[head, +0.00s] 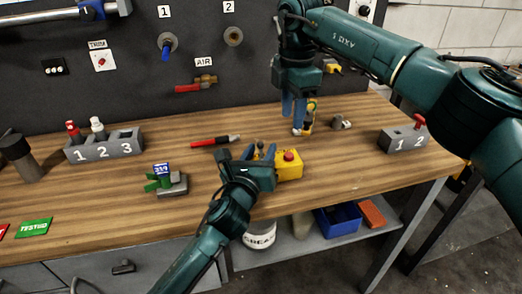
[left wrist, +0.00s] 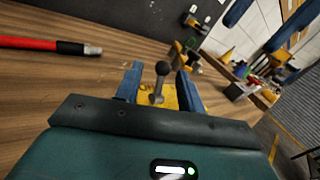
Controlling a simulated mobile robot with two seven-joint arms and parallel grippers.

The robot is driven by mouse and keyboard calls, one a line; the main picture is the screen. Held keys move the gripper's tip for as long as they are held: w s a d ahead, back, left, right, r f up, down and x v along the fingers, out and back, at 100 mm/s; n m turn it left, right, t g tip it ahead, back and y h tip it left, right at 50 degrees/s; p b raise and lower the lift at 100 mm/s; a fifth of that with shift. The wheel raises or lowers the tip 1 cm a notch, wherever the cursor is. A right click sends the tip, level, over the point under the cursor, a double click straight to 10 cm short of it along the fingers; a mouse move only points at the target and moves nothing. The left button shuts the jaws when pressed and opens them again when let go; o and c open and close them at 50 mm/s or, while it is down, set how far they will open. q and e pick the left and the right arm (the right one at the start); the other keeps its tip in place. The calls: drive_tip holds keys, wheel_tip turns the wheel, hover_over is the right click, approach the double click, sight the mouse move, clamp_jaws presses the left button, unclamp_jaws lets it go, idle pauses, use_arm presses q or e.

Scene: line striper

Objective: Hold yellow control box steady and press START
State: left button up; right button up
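The yellow control box (head: 291,171) with a red button on top sits near the front of the wooden bench. My left gripper (head: 261,152) is at the left part of the box. In the left wrist view its blue fingers (left wrist: 162,88) stand on either side of the yellow body (left wrist: 170,101) and appear shut on it. A dark round-knobbed lever (left wrist: 161,72) rises between them. My palm hides part of the box. My right gripper (head: 294,108) points down behind and above the box, empty; its fingers look apart. I cannot read a START label.
A grey block with a green clamp (head: 167,182) stands farther left. Small fittings (head: 305,126) stand behind the box, below my right gripper. A grey two-slot holder (head: 402,138) is at the right. Bench between box and holder is clear.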

use_arm(q)
drive_tip(key=shift+w+d, duration=0.1)
drive_tip(key=shift+w, duration=0.3)
clamp_jaws()
use_arm(e)
drive_tip(key=shift+c, duration=0.6)
clamp_jaws()
idle(1.4)
